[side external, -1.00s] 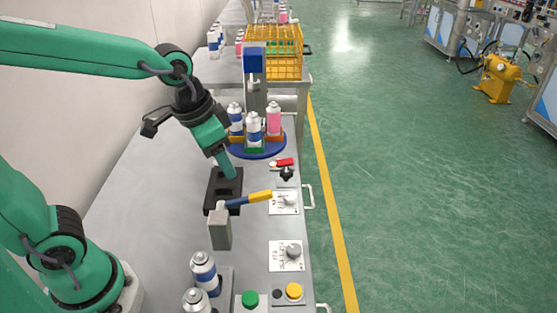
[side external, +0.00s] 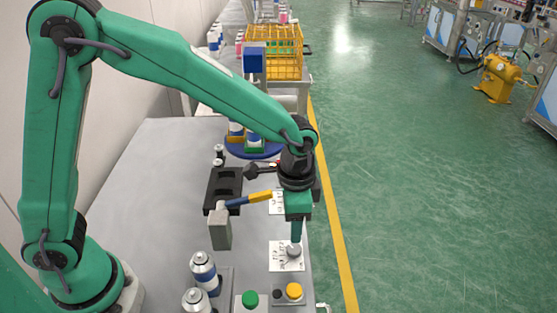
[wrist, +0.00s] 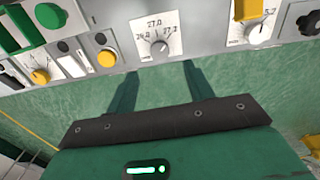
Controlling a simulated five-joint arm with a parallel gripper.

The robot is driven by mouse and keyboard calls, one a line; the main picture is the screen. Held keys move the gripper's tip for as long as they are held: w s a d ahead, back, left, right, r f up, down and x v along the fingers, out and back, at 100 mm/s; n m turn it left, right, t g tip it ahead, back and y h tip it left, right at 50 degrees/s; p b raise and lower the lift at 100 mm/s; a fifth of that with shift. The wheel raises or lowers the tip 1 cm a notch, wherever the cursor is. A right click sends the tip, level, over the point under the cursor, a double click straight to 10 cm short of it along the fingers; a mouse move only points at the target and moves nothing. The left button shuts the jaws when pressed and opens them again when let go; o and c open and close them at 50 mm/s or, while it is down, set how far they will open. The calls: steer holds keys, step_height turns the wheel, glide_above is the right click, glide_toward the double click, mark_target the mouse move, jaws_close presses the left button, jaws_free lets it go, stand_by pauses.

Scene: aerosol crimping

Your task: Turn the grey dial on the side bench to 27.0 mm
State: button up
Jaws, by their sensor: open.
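The grey dial (side external: 293,250) sits on a white scale plate (side external: 280,264) near the front right of the bench. In the wrist view the dial (wrist: 159,47) is a round knob, and its plate (wrist: 143,27) shows 27.0 at the top. Other numbers stand at its left and right. The dial's exact setting is too small to tell. My gripper (side external: 296,239) points down just above the dial in the side view. In the wrist view my gripper (wrist: 161,73) is open, with its two fingers apart and the dial lying between and beyond their tips.
A second dial (wrist: 256,33) on its own plate is to the right in the wrist view. A green button (side external: 250,299) and a yellow knob (side external: 293,291) are in front. Spray cans (side external: 203,270) stand at left.

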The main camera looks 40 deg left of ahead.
mark_target(293, 249)
steer(key=shift+d+f, duration=0.1)
steer(key=shift+f, duration=0.2)
steer(key=shift+f, duration=3.75)
steer(key=c, duration=1)
